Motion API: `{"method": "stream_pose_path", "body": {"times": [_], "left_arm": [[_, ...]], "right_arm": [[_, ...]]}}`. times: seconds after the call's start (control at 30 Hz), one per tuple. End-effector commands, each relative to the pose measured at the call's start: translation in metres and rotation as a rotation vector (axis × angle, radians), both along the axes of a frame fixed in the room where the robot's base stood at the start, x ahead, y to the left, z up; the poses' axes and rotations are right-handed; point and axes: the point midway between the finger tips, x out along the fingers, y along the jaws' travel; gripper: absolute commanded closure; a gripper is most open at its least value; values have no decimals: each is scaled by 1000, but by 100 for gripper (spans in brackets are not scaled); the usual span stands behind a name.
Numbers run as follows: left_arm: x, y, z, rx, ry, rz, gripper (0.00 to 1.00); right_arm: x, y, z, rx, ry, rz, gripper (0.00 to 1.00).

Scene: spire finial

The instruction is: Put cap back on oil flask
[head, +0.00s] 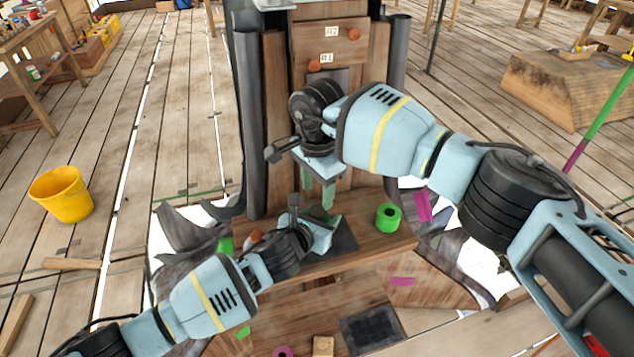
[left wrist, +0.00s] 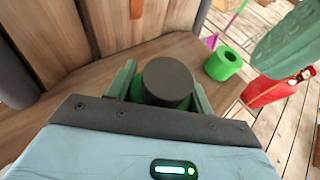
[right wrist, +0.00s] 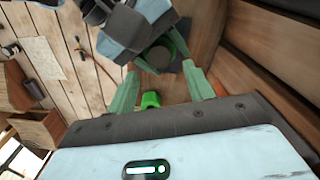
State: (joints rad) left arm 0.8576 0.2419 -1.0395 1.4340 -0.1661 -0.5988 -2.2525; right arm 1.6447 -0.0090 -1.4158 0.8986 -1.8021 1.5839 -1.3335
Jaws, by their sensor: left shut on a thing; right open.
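My left gripper (head: 318,222) is low over the wooden ledge. In the left wrist view its green fingers are shut on a dark round-topped cylinder (left wrist: 167,80), with some green beside it; I cannot tell whether this is the flask or its cap. The cylinder's top also shows in the right wrist view (right wrist: 159,56). My right gripper (head: 319,190) is open and empty, fingers pointing down, just above the left one. A green cylinder with a dark hole on top (head: 388,217) stands apart on the ledge to the right; it also shows in the left wrist view (left wrist: 223,64).
A dark mat (head: 344,236) lies on the wooden ledge (head: 375,246). A wooden back panel with orange knobs (head: 314,66) rises behind. A green piece (head: 225,245) and an orange-brown round thing (head: 255,236) are left of my left gripper. A yellow bucket (head: 62,194) stands on the floor.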

Motion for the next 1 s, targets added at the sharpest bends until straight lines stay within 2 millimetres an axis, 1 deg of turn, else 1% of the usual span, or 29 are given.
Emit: {"method": "stream_pose_path", "body": {"times": [0.2, 0.4, 0.53, 0.83, 1.0], "left_arm": [[-1, -1, -1, -1, 3, -2, 100], [-1, -1, -1, -2, 3, -2, 100], [-1, -1, -1, -2, 3, -2, 100], [-1, -1, -1, -2, 2, -2, 100], [-1, -1, -1, -2, 2, -2, 100]], "right_arm": [[1, 0, 16, 0, -2, 266, 48], [0, 0, 25, 1, -1, 417, 48], [0, 0, 26, 1, -1, 447, 48], [0, 0, 26, 1, -1, 446, 48], [0, 0, 14, 0, 1, 445, 48]]}}
